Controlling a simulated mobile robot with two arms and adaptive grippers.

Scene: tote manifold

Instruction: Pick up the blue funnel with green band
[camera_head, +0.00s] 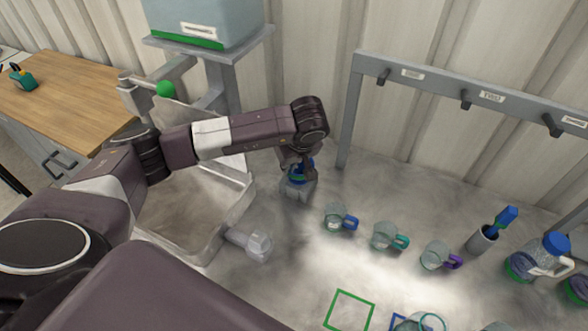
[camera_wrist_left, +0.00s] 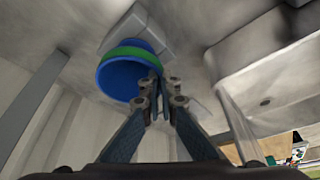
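The blue funnel with green band (camera_head: 299,175) sits at a light grey block-like holder (camera_head: 298,189) on the worktop, partly hidden under my left gripper (camera_head: 297,163). In the left wrist view the funnel (camera_wrist_left: 122,76) shows its wide blue mouth and green band, with the grey holder (camera_wrist_left: 150,32) behind it. My left gripper (camera_wrist_left: 159,82) has its fingers drawn close together at the funnel's right edge, and they appear to pinch its wall. My right gripper is not in view.
Clear cups with coloured handles (camera_head: 335,217) stand to the right. A grey hook rack (camera_head: 343,120) rises behind. A green square outline (camera_head: 350,311) marks bare worktop.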

